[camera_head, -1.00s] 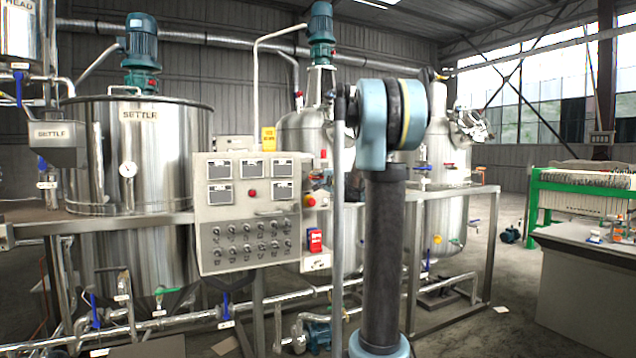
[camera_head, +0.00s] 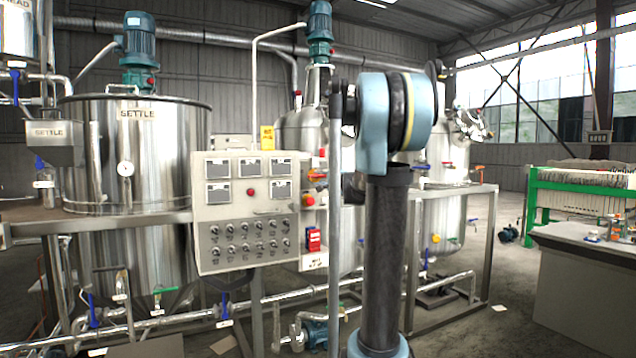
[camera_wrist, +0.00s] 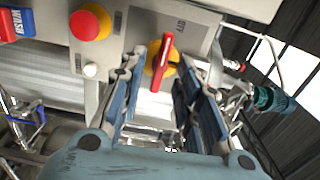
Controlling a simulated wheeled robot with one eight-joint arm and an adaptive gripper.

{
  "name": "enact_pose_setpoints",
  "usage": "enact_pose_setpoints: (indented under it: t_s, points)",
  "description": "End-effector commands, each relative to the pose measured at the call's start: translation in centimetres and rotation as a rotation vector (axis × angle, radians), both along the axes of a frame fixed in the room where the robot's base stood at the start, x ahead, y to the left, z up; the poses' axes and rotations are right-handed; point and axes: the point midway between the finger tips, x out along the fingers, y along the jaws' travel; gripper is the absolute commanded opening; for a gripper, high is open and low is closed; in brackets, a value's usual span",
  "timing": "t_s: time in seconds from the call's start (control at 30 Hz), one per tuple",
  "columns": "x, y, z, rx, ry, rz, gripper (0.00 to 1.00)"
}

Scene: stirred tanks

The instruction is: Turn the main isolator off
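The main isolator appears as a red lever handle on a round yellow base (camera_wrist: 163,58) in the wrist view. The handle runs roughly up and down in that picture. My gripper (camera_wrist: 163,80) is open, its two blue-grey fingers on either side of the isolator's lower part. I cannot tell whether they touch it. In the head view the isolator looks like a small red-orange patch (camera_head: 316,175) on the right side of the control panel (camera_head: 203,222). My own arm largely hides my gripper there.
A red emergency button (camera_wrist: 90,22) on a yellow collar and a white button (camera_wrist: 91,70) sit left of the isolator. A red WASH box (camera_wrist: 10,27) is further left. Steel tanks (camera_head: 140,150) and pipes stand around the panel. Open floor lies toward the right bench (camera_head: 580,300).

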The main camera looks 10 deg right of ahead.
Motion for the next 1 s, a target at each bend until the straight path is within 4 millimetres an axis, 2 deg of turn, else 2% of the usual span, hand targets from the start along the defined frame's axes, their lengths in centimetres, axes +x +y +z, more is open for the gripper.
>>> enact_pose_setpoints:
  t_s: [0.3,0.5,1.0]
  points:
    - [-4.7,-1.6,-0.1,0.000,0.001,-0.001,0.31]
    - [-6.5,-2.1,-0.1,0.000,0.001,0.000,0.31]
    - [-7.3,-2.2,-0.2,-0.004,0.002,0.004,0.31]
